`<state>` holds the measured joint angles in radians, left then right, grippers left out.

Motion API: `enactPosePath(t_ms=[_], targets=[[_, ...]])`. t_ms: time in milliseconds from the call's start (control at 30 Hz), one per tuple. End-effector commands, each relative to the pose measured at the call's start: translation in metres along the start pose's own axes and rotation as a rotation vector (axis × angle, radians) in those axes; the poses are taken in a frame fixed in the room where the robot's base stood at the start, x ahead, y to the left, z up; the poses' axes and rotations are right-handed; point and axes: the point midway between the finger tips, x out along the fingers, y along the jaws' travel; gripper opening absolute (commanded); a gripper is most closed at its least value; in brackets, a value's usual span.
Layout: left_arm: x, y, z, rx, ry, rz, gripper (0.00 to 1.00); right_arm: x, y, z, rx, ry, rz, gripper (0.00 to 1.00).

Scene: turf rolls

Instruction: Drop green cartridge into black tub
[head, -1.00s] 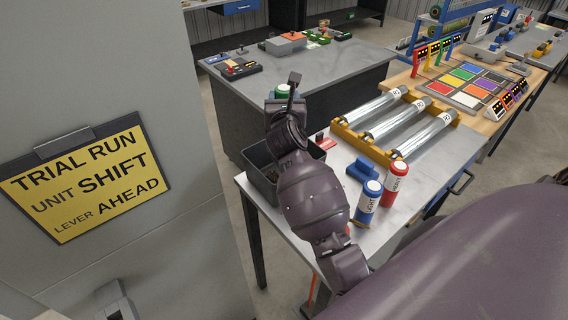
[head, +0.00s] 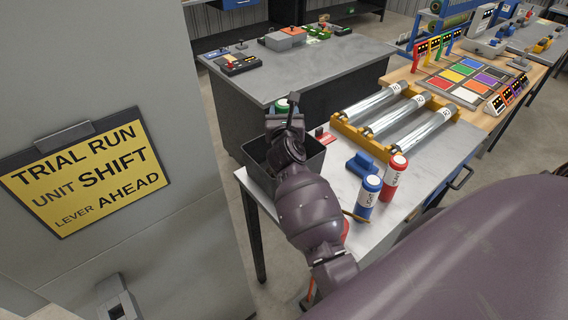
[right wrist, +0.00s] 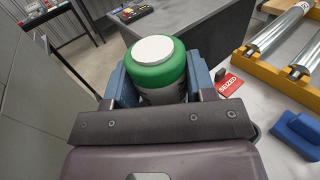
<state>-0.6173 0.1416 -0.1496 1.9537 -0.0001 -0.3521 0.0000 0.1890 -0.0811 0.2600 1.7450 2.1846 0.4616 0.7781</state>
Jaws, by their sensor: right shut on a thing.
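The green cartridge (right wrist: 156,70), with a white lid, stands between the jaws of my right gripper (right wrist: 158,82), which is shut on it. In the head view my right gripper (head: 284,112) holds the cartridge (head: 282,104) above the table, at the far side of the black tub (head: 256,172) in the picture. The tub is an open box at the table's left corner, and my right arm hides much of its inside. I cannot tell whether the cartridge is straight above the opening. My left gripper is not in view.
A blue can (head: 367,198) and a red can (head: 393,178) stand right of my arm, near a blue block (head: 362,166). A yellow rack (head: 350,136) with metal rollers lies behind them. A red "SEIZED" tag (right wrist: 229,82) lies beside the gripper. A grey cabinet (head: 90,250) stands left.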

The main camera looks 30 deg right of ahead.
Motion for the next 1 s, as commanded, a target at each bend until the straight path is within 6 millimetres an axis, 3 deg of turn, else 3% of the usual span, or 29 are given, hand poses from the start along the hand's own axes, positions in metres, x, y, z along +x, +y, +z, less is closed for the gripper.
enactPosePath(t_ms=[33, 233, 567, 1000], targets=[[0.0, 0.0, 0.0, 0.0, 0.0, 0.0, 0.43, 0.0, 0.0, 0.001, 0.0, -0.003, 0.0, 0.52], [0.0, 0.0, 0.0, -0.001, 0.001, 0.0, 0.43, 0.0, 0.0, 0.001, 0.0, -0.002, 0.0, 0.8], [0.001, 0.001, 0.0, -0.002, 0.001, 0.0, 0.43, -0.004, -0.001, -0.001, -0.001, 0.002, -0.001, 0.8], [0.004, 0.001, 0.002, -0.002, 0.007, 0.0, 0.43, -0.063, 0.0, -0.001, 0.0, 0.0, 0.0, 0.8]])
